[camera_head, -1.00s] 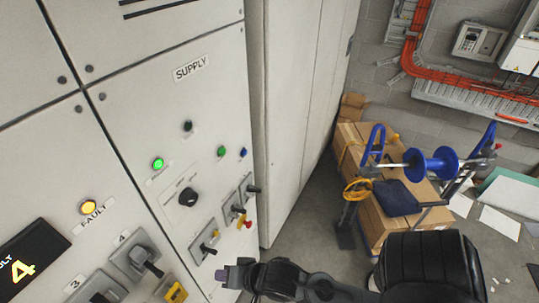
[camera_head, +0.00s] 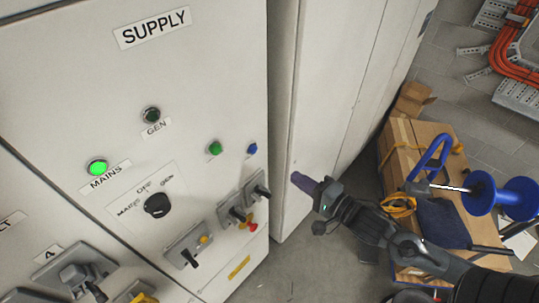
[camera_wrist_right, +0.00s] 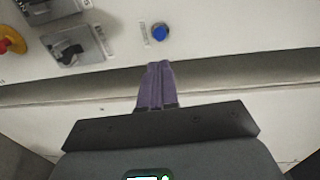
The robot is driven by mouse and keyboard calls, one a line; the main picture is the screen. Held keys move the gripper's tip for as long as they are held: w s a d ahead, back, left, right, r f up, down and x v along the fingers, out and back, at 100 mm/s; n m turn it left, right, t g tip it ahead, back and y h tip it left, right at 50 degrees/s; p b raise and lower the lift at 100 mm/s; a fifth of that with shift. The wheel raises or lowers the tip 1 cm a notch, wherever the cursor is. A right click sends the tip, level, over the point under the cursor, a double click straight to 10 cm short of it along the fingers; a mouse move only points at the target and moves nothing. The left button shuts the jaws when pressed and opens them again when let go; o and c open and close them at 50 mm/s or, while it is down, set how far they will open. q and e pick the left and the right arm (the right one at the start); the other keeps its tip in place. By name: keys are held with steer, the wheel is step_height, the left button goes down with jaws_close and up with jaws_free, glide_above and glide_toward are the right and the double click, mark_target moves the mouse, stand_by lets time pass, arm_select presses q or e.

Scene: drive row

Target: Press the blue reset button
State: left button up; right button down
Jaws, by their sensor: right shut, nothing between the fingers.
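The blue reset button (camera_head: 252,149) is small and round, at the right side of the SUPPLY panel (camera_head: 80,55). The blue button also shows in the right wrist view (camera_wrist_right: 160,32), just beyond my fingertips. My right gripper (camera_head: 301,181) has purple fingers, shut and empty, pointing left toward the cabinet. In the head view it is right of and a little below the button. In the wrist view the fingers (camera_wrist_right: 157,70) appear apart from the button. My left gripper is not in view.
A green button (camera_head: 215,148) sits left of the blue one. Lever switches (camera_head: 257,189) and a red knob (camera_head: 253,227) are below. A second cabinet (camera_head: 345,80) stands to the right.

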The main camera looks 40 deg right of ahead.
stand_by(0.3)
steer(key=p, duration=0.2)
glide_toward(255, 150)
steer(key=w, duration=0.6)
steer(key=shift+w+a+f, duration=0.2)
steer(key=shift+a+f, duration=0.1)
steer(key=shift+f, duration=0.05)
steer(key=shift+w, duration=0.15)
steer(key=shift+f, duration=0.1)
